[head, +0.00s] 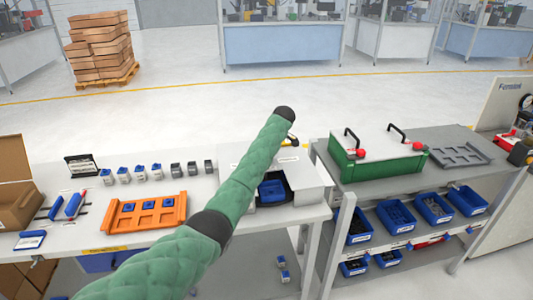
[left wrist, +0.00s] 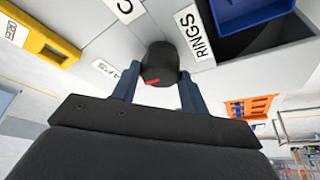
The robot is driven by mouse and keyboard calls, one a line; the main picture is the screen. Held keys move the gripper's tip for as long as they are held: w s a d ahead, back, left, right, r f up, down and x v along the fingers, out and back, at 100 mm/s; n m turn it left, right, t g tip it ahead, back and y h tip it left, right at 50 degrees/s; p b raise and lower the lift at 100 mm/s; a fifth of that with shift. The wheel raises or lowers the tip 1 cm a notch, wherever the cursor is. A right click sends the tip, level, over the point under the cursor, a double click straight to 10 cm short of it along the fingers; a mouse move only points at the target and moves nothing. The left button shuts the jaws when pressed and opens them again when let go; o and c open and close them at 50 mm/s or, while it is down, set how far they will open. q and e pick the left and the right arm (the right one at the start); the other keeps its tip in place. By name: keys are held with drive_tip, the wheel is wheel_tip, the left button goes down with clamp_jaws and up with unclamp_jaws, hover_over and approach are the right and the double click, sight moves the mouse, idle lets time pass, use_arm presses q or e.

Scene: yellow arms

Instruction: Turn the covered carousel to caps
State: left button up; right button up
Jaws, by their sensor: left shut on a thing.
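The covered carousel is a pale grey box (head: 313,182) on the bench in the head view, with a blue bin (head: 271,191) showing in its opening. In the left wrist view its grey top carries a black knob (left wrist: 160,60) with a red mark at its lower left. A RINGS label (left wrist: 194,34) lies to the knob's right, beside the opening with the blue bin (left wrist: 245,12). A label that seems to read CAPS (left wrist: 127,79) lies to its left, partly hidden. My left gripper (left wrist: 158,84) is shut on the knob. My right gripper is out of view.
An orange tray (head: 146,213) with blue pieces, a row of small parts (head: 150,172) and a cardboard box (head: 14,200) share the bench. A green case (head: 375,156) and a grey tray (head: 458,153) stand on the right table, above blue bins (head: 396,217).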

use_arm(q)
drive_tip(key=shift+r, duration=0.1)
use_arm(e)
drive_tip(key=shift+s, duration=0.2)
use_arm(q)
drive_tip(key=o, duration=1.4)
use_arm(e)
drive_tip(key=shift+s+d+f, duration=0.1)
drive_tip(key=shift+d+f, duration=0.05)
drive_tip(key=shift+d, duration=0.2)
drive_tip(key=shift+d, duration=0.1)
use_arm(q)
drive_tip(key=shift+d+r, duration=0.15)
drive_tip(key=shift+r, duration=0.05)
drive_tip(key=b+v, duration=0.3)
drive_tip(key=v, duration=0.4)
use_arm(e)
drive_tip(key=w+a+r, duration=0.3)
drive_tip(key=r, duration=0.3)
